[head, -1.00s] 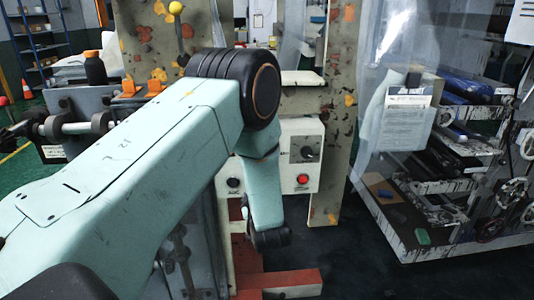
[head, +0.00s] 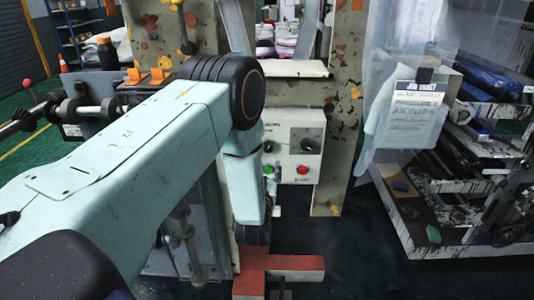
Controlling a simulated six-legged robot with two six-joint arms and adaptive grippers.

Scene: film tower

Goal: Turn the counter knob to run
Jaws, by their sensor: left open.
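A pale control panel (head: 291,128) on the film tower shows in the middle of the head view. It carries a dark knob on the right (head: 310,146) and a smaller dark knob on the left (head: 268,147). Their labels are too small to read, so I cannot tell which is the counter knob or its setting. My left arm comes in from the left and bends down at the panel's left side. My left gripper (head: 271,194) is mostly hidden by the forearm, low beside the panel's lower left corner. It is open and appears empty. My right gripper is not in view.
A green button (head: 268,170) and a red button (head: 302,170) sit below the knobs. A red base (head: 290,262) lies on the floor below. A paint-stained shelf cart (head: 430,245) and hanging plastic sheet stand on the right. Dark floor between is clear.

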